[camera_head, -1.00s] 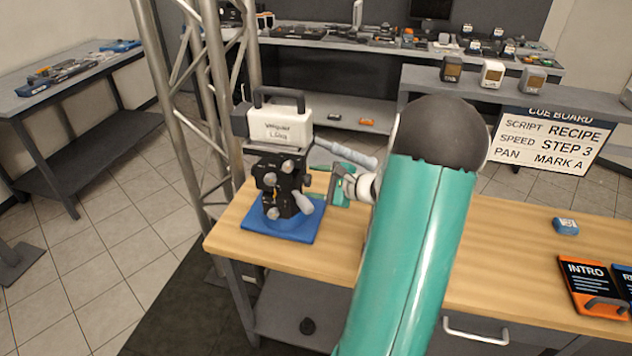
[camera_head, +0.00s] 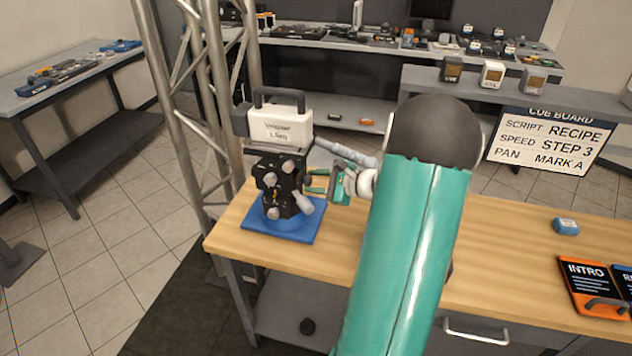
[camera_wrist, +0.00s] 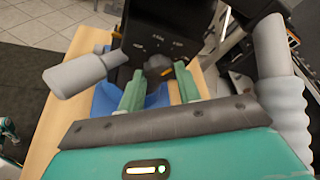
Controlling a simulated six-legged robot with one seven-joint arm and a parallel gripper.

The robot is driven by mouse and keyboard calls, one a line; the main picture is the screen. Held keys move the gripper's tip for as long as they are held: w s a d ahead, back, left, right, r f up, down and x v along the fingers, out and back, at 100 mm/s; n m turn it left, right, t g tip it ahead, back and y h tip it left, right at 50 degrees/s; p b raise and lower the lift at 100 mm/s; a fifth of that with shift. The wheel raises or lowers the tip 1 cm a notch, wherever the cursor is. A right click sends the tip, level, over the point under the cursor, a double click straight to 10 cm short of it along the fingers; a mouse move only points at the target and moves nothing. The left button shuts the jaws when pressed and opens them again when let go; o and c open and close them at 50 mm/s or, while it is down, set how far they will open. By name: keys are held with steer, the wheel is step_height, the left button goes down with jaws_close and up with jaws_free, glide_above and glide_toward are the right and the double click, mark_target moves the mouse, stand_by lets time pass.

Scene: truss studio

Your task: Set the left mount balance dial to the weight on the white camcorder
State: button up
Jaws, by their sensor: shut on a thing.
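The white camcorder (camera_head: 281,126) sits on top of the black mount head (camera_head: 283,183), which stands on a blue base plate (camera_head: 291,226) at the bench's left end. Its side label shows a weight, too small to read surely. Grey knobs show on the mount's front. My gripper (camera_head: 316,185) reaches the mount from the right. In the wrist view my green fingers (camera_wrist: 160,93) are closed around a dark round dial (camera_wrist: 158,70) on the mount's face. Small marks sit above the dial but are unreadable. The fingertips partly hide the dial.
A grey handle (camera_wrist: 75,75) sticks out left of my fingers, and a thick grey handle (camera_wrist: 282,85) stands close on their right. A metal truss (camera_head: 195,110) rises behind the mount.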

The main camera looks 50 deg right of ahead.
steer(key=m+y, duration=0.1)
steer(key=m, duration=0.1)
steer(key=m+g+y, duration=0.1)
steer(key=m, duration=0.1)
steer(key=shift+d+g, duration=0.15)
steer(key=shift+g, duration=0.15)
stand_by(0.4)
steer(key=o, duration=1)
steer(key=shift+c, duration=0.2)
steer(key=shift+r, duration=0.1)
steer(key=v, duration=1.3)
steer(key=shift+s+d, duration=0.25)
steer(key=shift+r, duration=0.15)
